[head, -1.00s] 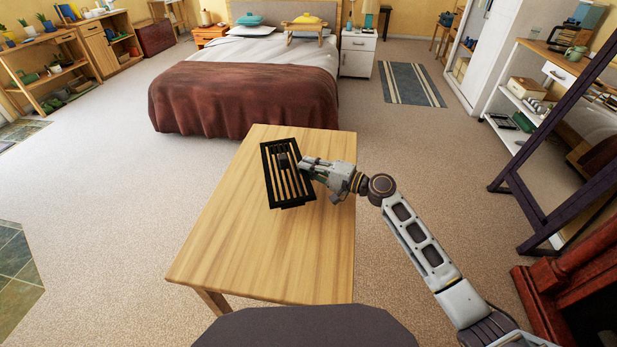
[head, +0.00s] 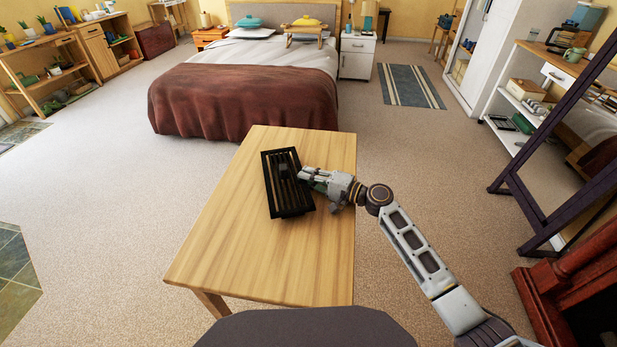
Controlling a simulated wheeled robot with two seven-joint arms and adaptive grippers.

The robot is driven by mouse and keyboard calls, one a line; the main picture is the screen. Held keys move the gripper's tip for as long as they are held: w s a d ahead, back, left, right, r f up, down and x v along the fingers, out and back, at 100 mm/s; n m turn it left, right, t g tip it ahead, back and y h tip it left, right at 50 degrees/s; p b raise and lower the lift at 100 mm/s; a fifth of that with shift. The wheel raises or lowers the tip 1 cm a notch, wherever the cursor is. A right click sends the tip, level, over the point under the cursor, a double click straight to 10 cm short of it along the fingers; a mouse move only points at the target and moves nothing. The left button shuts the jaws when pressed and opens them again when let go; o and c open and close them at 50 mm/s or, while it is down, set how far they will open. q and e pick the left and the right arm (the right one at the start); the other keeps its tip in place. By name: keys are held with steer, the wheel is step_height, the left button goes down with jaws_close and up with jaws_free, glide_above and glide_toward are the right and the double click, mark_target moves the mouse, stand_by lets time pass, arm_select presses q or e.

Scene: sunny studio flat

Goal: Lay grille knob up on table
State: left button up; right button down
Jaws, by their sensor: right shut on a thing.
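The black slatted grille (head: 290,204) is at the far half of the wooden table (head: 245,255), left of my right gripper. A small dark knob (head: 283,170) shows on its upward side. My right gripper (head: 306,176) is shut on the grille at its right edge. The grille looks tilted; I cannot tell whether its lower edge touches the table. The fingertips are partly hidden against the dark frame. My left gripper is not in view.
The near and left parts of the table are bare. A bed with a brown blanket (head: 240,95) stands beyond it. A dark slanted frame (head: 560,150) and a reddish wooden piece (head: 570,285) stand at the right. Open carpet lies on the left.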

steer(key=c, duration=1.5)
jaws_free()
steer(key=shift+c, duration=0.2)
steer(key=shift+v, duration=6)
